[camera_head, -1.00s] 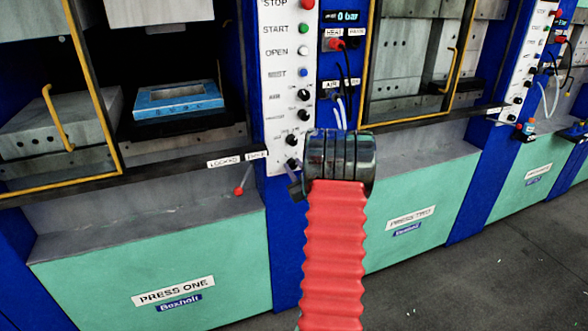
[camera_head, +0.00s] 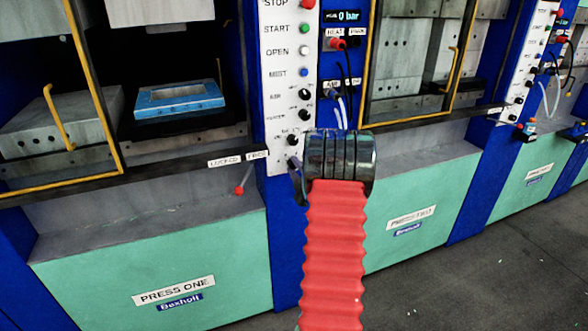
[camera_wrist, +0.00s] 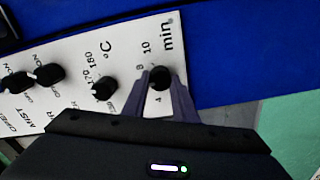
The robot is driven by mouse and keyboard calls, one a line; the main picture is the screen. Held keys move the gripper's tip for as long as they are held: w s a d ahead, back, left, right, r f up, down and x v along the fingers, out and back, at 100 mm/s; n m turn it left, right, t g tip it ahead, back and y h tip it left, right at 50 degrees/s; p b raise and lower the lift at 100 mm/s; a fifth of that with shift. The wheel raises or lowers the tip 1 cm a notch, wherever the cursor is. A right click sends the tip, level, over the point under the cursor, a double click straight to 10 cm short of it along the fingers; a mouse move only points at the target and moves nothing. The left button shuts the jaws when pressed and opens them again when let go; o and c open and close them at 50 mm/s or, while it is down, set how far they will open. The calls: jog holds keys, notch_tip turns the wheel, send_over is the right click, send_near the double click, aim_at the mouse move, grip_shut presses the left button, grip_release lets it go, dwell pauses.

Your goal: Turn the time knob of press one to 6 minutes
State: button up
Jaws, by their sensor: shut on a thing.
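The time knob (camera_wrist: 160,78) of press one is a small black knob at the end of the white control panel (camera_wrist: 118,68). The wrist view shows "min" and the numbers 4, 8 and 10 around it. My gripper (camera_wrist: 160,84) is shut on this knob, one finger on each side. Its pointer and the mark it points to cannot be made out. In the head view my gripper (camera_head: 296,172) is at the foot of the panel (camera_head: 278,110), and the knob is hidden behind my wrist. The press one label (camera_head: 173,290) is on the green front at lower left.
The temperature knob (camera_wrist: 103,88) is beside the time knob, with more black knobs (camera_wrist: 50,74) farther along. A red-tipped lever (camera_head: 239,190) stands left of my gripper. Black and white cables (camera_head: 343,105) hang to the right of the panel. Press two (camera_head: 410,218) is farther right.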

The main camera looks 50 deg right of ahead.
jog(key=n, duration=0.3)
jog(key=shift+w+a+f+n, duration=0.2)
jog(key=shift+a+n, duration=0.05)
jog(key=shift+n, duration=0.15)
jog(key=o, duration=1)
jog(key=shift+s+d, duration=0.1)
jog(key=shift+d, duration=0.05)
jog(key=shift+o, duration=0.2)
jog(key=v, duration=1.4)
